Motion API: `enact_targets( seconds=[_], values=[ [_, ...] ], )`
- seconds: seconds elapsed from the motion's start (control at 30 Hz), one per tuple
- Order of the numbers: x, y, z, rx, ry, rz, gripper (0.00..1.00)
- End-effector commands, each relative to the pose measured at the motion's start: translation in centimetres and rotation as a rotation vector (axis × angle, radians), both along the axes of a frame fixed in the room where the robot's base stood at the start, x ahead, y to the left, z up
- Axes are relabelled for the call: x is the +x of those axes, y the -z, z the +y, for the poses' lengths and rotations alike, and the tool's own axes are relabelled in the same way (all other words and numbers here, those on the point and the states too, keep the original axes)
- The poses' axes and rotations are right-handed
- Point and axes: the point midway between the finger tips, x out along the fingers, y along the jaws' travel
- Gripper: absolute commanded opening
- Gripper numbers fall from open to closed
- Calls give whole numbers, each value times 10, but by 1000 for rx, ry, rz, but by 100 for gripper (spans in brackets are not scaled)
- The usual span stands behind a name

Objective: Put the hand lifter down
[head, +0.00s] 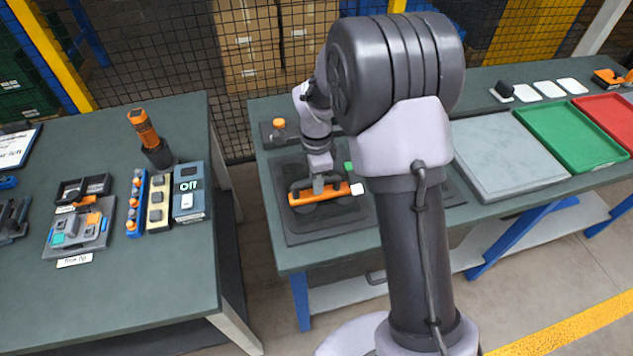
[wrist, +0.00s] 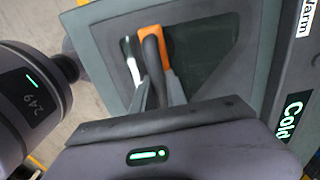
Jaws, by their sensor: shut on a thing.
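The hand lifter is an orange bar (head: 310,197) with dark grey parts and a white end. It is over the dark mat (head: 300,233) on the middle bench. My gripper (head: 318,184) is shut on its handle. In the wrist view, the lifter's orange body (wrist: 170,62) shows beyond my fingers (wrist: 158,98), with a dark surface behind it. I cannot tell whether the lifter touches the mat or hangs just above it. My arm hides part of the bench on the right of the mat.
An orange-capped item (head: 279,125) stands behind the mat. A grey plate (head: 505,160), a green tray (head: 575,140) and a red tray (head: 612,118) are to the right. The left bench (head: 130,290) holds a device reading "Off" (head: 189,195). A mesh fence stands behind.

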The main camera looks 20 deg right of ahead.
Motion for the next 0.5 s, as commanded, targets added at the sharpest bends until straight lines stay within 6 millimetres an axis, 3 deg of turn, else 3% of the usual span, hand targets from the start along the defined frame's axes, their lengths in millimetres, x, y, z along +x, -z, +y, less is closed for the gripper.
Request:
enact_targets(
  seconds=[0.13,0.17,0.27,0.5],
  values=[
    [0,4,0,0,0,-1,0],
    [0,3,0,0,0,0,22],
    [0,3,0,0,0,0,39],
    [0,3,0,0,0,0,39]
  ],
)
